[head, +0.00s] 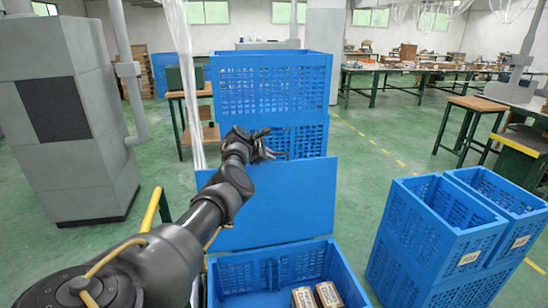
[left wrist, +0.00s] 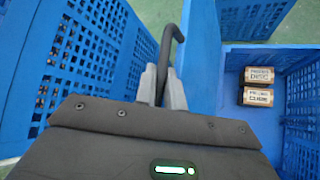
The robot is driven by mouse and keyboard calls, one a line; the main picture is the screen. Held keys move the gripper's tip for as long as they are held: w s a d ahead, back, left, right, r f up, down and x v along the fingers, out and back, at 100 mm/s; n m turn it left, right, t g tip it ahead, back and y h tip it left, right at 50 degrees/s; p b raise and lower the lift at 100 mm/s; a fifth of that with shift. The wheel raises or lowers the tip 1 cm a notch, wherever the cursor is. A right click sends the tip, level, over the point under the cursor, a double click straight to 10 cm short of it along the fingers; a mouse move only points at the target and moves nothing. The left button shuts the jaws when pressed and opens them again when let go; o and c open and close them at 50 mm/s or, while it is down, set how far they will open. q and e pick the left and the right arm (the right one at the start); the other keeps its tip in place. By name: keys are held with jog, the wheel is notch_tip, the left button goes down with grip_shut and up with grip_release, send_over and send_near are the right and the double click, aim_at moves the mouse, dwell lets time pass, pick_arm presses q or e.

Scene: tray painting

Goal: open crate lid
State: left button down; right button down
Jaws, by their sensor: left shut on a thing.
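The crate lid (head: 290,205) is a plain blue panel standing up, near upright, at the back of the open blue crate (head: 238,276). Two brown labelled packages (head: 327,295) lie in the crate; they also show in the left wrist view (left wrist: 258,96). My left gripper (head: 264,150) is at the lid's upper edge, left of its middle. In the left wrist view its grey fingers (left wrist: 162,84) are shut on a dark bent handle (left wrist: 169,42) beside the lid (left wrist: 200,65). Where the handle joins the lid is hidden. My right gripper is not in view.
Stacked blue crates (head: 270,85) stand close behind the lid. More open blue crates (head: 418,235) stand at the right, with a strip of green floor (head: 358,200) between. A grey cabinet (head: 62,115) stands at the left. Work tables are farther back.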

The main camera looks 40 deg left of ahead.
pick_arm(q)
jog(key=shift+d, duration=0.2)
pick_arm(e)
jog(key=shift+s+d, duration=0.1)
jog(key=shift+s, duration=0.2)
pick_arm(q)
jog(key=c, duration=1.5)
grip_release()
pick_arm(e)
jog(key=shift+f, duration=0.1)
pick_arm(q)
jog(key=shift+s+a, duration=0.1)
jog(key=shift+s, duration=0.05)
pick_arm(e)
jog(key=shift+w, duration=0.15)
pick_arm(q)
jog(key=shift+s+r, duration=0.2)
jog(key=v, duration=1)
jog(key=shift+r, duration=0.2)
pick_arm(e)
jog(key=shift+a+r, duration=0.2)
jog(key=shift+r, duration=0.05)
pick_arm(q)
jog(key=shift+w, duration=0.1)
